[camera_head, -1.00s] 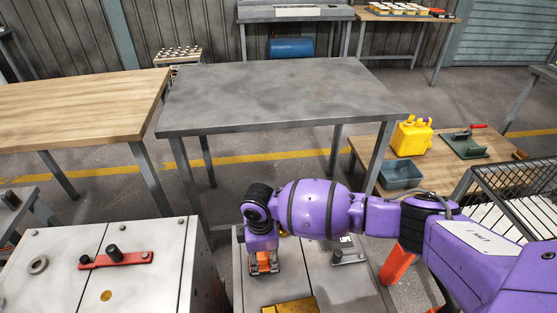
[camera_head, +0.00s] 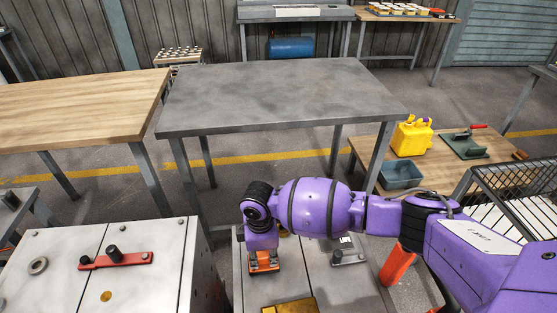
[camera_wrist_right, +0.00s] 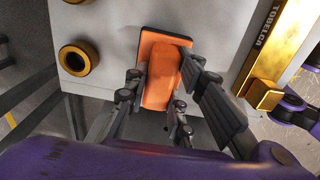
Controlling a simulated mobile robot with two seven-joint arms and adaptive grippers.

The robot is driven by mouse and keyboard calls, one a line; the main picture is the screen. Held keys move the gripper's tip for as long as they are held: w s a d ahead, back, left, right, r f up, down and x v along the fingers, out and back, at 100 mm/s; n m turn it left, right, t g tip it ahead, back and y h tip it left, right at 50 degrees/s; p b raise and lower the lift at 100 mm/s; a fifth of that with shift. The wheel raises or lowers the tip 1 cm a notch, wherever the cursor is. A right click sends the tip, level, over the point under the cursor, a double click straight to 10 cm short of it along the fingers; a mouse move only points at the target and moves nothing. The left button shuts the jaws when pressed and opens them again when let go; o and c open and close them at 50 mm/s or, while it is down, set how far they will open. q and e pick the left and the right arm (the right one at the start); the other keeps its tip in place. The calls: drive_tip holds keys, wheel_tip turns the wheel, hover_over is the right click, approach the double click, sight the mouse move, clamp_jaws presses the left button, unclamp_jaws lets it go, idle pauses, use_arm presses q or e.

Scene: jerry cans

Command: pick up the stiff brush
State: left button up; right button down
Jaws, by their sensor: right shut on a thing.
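The stiff brush (camera_wrist_right: 161,80) shows in the right wrist view as an orange handle on a flat orange block with a dark edge. It also shows as a small orange patch in the head view (camera_head: 263,265). My right gripper (camera_wrist_right: 168,100) has its dark fingers on both sides of the handle and is shut on it. In the head view my right gripper (camera_head: 263,260) points down over the grey cabinet top. The brush's underside is hidden, so I cannot tell whether it touches the top. My left gripper is out of view.
A yellow block (camera_head: 290,306) lies near the brush. A grey cabinet (camera_head: 150,285) with a red lever (camera_head: 116,259) stands to the left. An empty grey table (camera_head: 280,95) is ahead. A low wooden table at right holds a yellow jerry can (camera_head: 412,138) and a grey bin (camera_head: 401,174).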

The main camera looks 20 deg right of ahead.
wheel_tip(320, 180, up, 3)
drive_tip(key=shift+w+f, duration=0.1)
drive_tip(key=shift+w, duration=0.05)
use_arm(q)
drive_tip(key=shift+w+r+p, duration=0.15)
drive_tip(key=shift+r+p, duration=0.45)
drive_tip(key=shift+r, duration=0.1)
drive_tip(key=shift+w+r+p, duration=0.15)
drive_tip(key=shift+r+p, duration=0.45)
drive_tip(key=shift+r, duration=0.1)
use_arm(e)
drive_tip(key=s+a+r, duration=0.4)
drive_tip(key=s+r, duration=0.5)
drive_tip(key=s, duration=0.4)
drive_tip(key=shift+s+r, duration=0.25)
drive_tip(key=shift+s, duration=0.1)
